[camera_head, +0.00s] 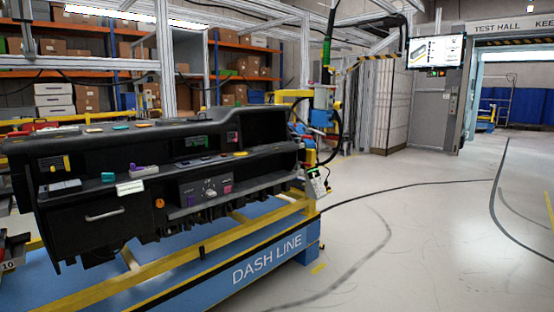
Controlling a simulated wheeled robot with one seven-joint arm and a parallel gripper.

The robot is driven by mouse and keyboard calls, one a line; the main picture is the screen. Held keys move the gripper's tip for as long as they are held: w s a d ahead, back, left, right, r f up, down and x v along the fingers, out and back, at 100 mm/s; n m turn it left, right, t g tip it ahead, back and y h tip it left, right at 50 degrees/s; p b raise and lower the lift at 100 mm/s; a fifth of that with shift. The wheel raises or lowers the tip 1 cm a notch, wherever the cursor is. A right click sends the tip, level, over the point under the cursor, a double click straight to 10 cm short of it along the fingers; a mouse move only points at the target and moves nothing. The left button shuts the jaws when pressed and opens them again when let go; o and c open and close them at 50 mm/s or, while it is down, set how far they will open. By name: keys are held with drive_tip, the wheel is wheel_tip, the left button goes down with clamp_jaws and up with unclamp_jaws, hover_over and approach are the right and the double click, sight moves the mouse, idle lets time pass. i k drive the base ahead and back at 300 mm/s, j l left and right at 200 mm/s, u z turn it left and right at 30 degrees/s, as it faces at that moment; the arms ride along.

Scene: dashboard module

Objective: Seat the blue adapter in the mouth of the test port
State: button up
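A black dashboard module (150,152) rests on a blue stand marked DASH LINE. A small blue-teal piece (121,127) lies on its top, and another teal piece (108,177) lies on its lower ledge. I cannot tell which, if either, is the blue adapter. Several small sockets and coloured parts show on the front, including a yellow part in a recess (56,163), an orange round part (160,203) and a panel with a knob (208,188). I cannot tell which is the test port. My gripper is not in view.
The blue stand (301,250) has yellow rails along its front. A handheld device with a cable (317,183) hangs at the module's right end. Racks with boxes (90,95) stand behind. The floor to the right (420,230) is clear.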

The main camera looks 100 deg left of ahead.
sight(151, 169)
drive_tip(key=u, duration=3.4)
drive_tip(key=j+z, duration=0.1)
drive_tip(key=z, duration=4.3)
drive_tip(key=k+l+u, duration=0.55)
drive_tip(key=k+u, duration=0.2)
drive_tip(key=u, duration=0.2)
drive_tip(key=k+u, duration=0.45)
drive_tip(key=i+l, duration=0.05)
